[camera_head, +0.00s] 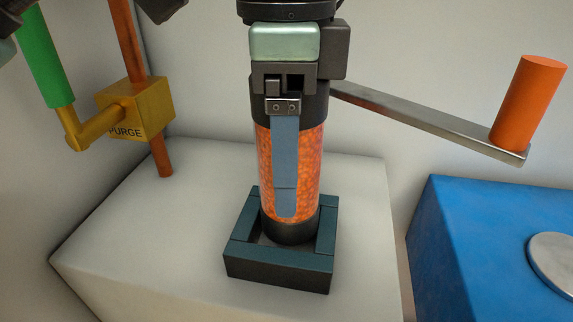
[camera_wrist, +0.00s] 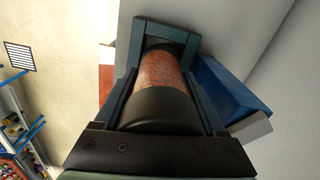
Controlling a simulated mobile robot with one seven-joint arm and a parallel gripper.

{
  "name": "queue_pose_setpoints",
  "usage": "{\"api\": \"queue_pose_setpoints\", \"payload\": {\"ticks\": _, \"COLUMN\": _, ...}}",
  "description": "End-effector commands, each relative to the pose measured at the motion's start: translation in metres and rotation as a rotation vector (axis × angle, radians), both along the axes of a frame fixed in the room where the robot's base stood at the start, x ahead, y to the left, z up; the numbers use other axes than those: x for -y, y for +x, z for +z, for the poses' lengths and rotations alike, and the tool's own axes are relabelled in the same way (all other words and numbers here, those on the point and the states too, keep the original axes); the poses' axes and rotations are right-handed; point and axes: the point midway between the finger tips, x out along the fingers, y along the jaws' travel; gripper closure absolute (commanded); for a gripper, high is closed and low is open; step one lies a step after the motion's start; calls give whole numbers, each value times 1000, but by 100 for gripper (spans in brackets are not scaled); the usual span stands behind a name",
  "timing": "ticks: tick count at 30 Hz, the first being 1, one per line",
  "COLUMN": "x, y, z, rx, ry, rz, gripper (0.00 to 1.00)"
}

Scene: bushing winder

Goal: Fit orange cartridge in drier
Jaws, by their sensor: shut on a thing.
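The orange cartridge (camera_head: 312,165) is a clear upright cylinder of orange beads with black end caps. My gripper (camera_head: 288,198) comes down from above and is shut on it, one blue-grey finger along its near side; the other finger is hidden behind. The lower black cap is within the outline of a dark teal square frame (camera_head: 277,275) on a pale block. I cannot tell how deep it sits or whether it touches bottom. The cartridge also shows in the wrist view (camera_wrist: 160,78), between both fingers, with the frame (camera_wrist: 168,26) around its far end.
A gold valve block marked PURGE (camera_head: 135,108) with a green handle (camera_head: 45,55) and copper pipe is at left. A metal crank arm (camera_head: 430,118) with an orange grip (camera_head: 528,100) reaches out at right. A blue box (camera_head: 470,240) stands at lower right. The pale block top (camera_head: 180,225) is clear beside the frame.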

Motion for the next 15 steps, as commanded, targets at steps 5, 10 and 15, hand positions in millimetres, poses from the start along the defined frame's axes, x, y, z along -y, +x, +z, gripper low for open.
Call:
{"api": "queue_pose_setpoints", "payload": {"ticks": 5, "x": 0, "y": -1, "z": -36, "rx": -17, "ry": 7, "rz": -3, "gripper": 100}}
{"api": "queue_pose_setpoints", "payload": {"ticks": 10, "x": 0, "y": -3, "z": -43, "rx": -25, "ry": 8, "rz": -10, "gripper": 100}}
{"api": "queue_pose_setpoints", "payload": {"ticks": 15, "x": 0, "y": -2, "z": -40, "rx": -20, "ry": 5, "rz": -7, "gripper": 100}}
